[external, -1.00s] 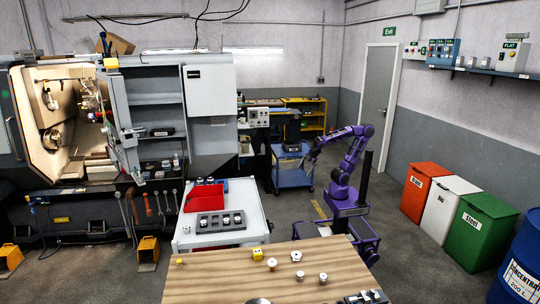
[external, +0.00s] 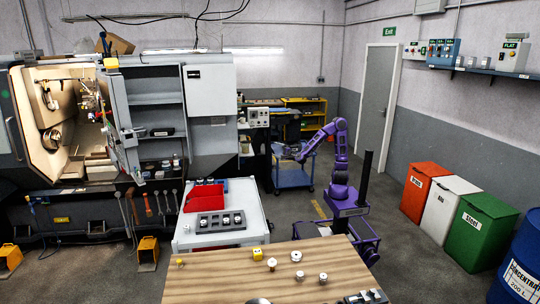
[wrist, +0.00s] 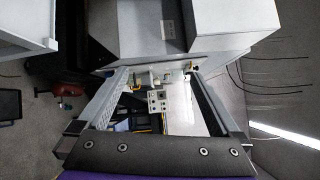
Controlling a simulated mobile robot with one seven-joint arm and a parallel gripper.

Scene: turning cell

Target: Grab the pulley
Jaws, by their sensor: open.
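Several small turned parts stand on the wooden table (external: 220,278) in the external view. My gripper (external: 299,157) is in the air beyond the table, near the blue cart, well apart from these parts. In the wrist view my gripper (wrist: 159,76) shows two spread fingers with nothing between them. No pulley can be made out in the wrist view.
A white cart (external: 205,240) carries a red bin (external: 204,197) and a grey tray of parts (external: 220,222). A blue cart (external: 292,178) stands behind my gripper. The lathe (external: 60,130) is at left. Open floor lies right of my base, before the coloured bins.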

